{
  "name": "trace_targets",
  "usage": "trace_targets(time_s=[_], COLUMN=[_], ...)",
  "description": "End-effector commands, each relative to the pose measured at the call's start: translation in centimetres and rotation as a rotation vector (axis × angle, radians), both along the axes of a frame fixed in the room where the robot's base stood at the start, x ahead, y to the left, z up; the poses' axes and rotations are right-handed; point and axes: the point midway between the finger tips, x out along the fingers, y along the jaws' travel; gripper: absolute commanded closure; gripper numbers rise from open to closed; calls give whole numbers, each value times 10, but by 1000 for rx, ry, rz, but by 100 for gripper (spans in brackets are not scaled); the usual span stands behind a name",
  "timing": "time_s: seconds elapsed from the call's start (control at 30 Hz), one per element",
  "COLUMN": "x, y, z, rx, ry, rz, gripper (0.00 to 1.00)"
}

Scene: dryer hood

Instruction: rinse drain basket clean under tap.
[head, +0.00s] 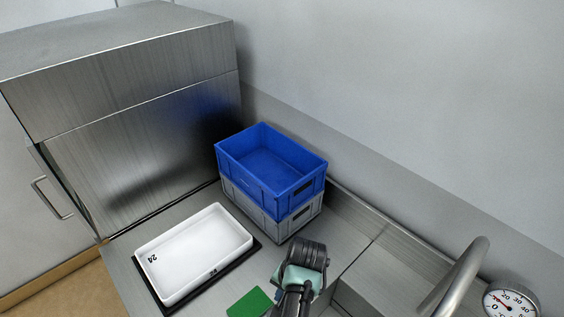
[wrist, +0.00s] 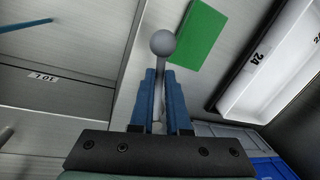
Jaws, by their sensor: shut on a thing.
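My gripper (wrist: 160,75) has blue fingers shut on a grey ball-ended rod (wrist: 162,43). The rod runs between the fingers, and its round end sticks out past the tips in the wrist view. I cannot tell whether this rod belongs to the drain basket. No basket body is recognisable in either view. In the head view my arm end covers the fingers and what they hold, at the bottom centre near the sink edge. The tap (head: 465,270) is a curved metal pipe at the lower right of the head view, apart from my arm.
A white tray (head: 160,245) marked 24 sits on a black mat at the left. A blue crate (head: 300,196) is stacked on a grey crate (head: 284,226) by the wall. A green flat piece (wrist: 200,33) lies near my gripper. A round gauge (head: 510,301) is beside the tap.

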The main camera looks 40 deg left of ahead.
Motion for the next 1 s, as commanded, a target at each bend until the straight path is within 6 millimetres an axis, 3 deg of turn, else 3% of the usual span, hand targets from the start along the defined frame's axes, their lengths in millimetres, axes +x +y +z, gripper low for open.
trace_targets(time_s=[0.03, 0.07, 0.2, 0.63, 0.77, 1.0], x=[1, 1, 1, 1, 2, 5], y=[0, 0, 0, -1, -5, -15], z=[1, 1, 1, 8, 26, 79], rx=[1, 1, 1, 2, 2, 4], ry=[-4, -4, -2, -2, -5, -8], rz=[-2, -2, -3, -3, -3, -3], gripper=[100, 80, 55, 55, 55, 55])
